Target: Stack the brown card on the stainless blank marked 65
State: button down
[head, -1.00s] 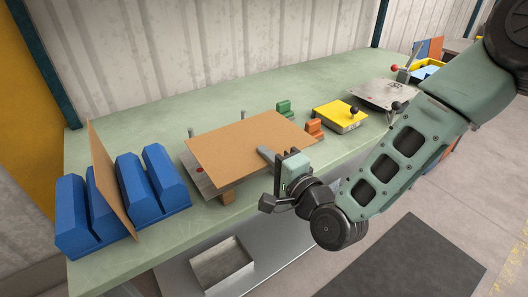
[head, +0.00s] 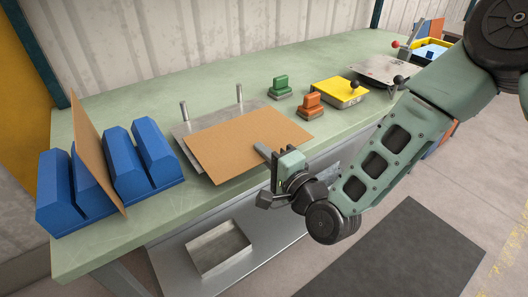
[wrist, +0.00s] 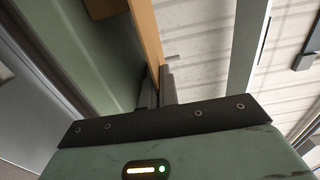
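The brown card (head: 245,143) is held flat and slightly tilted above a stainless blank (head: 192,124), covering most of it. The blank's back and left margins show; no marking 65 can be read. My gripper (head: 264,153) is shut on the card's front edge, near the bench's front. In the wrist view the card (wrist: 147,38) shows edge-on between the two fingers (wrist: 158,88). The gap between card and blank is hard to judge.
Two upright pins (head: 184,111) stand at the blank's back edge. A blue slotted rack (head: 147,158) at left holds another brown card (head: 93,150) upright. Green (head: 280,88) and orange (head: 311,106) handled blocks and a yellow plate (head: 340,91) sit to the right.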

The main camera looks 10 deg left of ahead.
jog(key=shift+f+b, duration=0.4)
jog(key=c, duration=1.6)
grip_release()
jog(key=p+v, duration=0.6)
jog(key=v, duration=1.1)
jog(key=shift+s, duration=0.25)
jog(key=shift+d, duration=0.15)
